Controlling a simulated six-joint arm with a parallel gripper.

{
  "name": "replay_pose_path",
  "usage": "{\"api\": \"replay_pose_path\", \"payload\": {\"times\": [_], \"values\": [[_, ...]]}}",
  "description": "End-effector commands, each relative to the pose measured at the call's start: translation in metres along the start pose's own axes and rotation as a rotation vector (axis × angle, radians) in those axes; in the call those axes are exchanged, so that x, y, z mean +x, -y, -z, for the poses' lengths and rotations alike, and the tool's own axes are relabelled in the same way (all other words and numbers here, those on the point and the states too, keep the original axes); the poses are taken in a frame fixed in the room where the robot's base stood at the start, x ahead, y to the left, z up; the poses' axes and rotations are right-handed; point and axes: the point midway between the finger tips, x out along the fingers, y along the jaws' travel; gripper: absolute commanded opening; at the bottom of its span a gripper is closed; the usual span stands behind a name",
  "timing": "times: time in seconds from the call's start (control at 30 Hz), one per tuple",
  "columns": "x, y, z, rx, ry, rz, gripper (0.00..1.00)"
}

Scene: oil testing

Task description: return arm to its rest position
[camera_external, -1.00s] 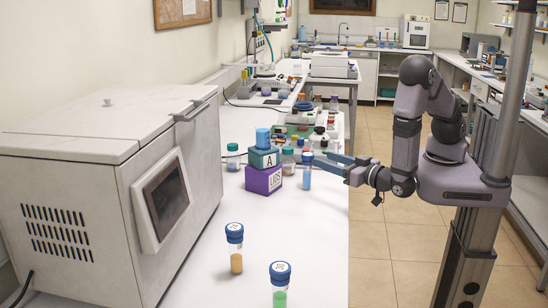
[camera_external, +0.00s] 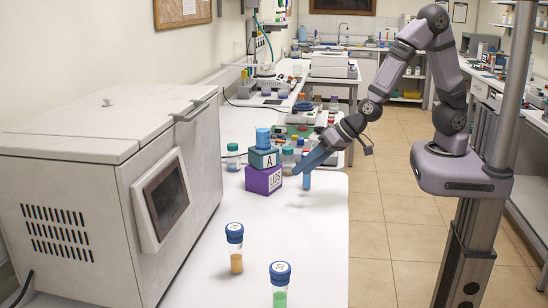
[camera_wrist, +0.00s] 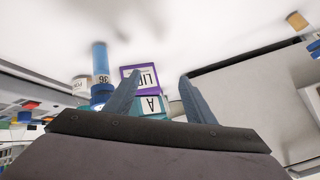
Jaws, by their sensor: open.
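My gripper (camera_external: 298,168) is tilted downward over the bench, with its fingertips close to a blue-capped vial of blue liquid (camera_external: 306,181). In the wrist view my gripper (camera_wrist: 158,82) has its two blue fingers spread, with nothing held between them. The blue vial (camera_wrist: 101,62) lies to the left of the fingers there, outside them. Beyond the gap show the purple block (camera_wrist: 139,72) and the teal block (camera_wrist: 153,104) marked A, partly hidden by the fingers. My arm is bent with its elbow raised high.
The teal block (camera_external: 264,158) stands on the purple block (camera_external: 263,180), left of my gripper. Orange (camera_external: 236,262) and green (camera_external: 280,298) vials stand at the front. A large white machine (camera_external: 110,200) fills the left. The bench's front right is clear.

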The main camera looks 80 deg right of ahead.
Motion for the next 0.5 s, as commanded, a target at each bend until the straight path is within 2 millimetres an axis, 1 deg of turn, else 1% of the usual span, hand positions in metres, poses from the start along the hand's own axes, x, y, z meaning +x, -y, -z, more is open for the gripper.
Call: {"api": "replay_pose_path", "payload": {"times": [0.1, 0.17, 0.2, 0.27, 0.3, 0.4, 0.5], "values": [[-0.012, -0.018, -0.028, -0.100, 0.163, 0.010, 0.50], [-0.022, -0.032, -0.042, -0.155, 0.249, 0.003, 0.50], [-0.029, -0.042, -0.052, -0.192, 0.305, -0.007, 0.50], [-0.042, -0.059, -0.066, -0.246, 0.385, -0.027, 0.50], [-0.050, -0.072, -0.073, -0.279, 0.435, -0.043, 0.50], [-0.072, -0.102, -0.089, -0.352, 0.546, -0.091, 0.50], [-0.091, -0.128, -0.100, -0.404, 0.632, -0.138, 0.50]]}}
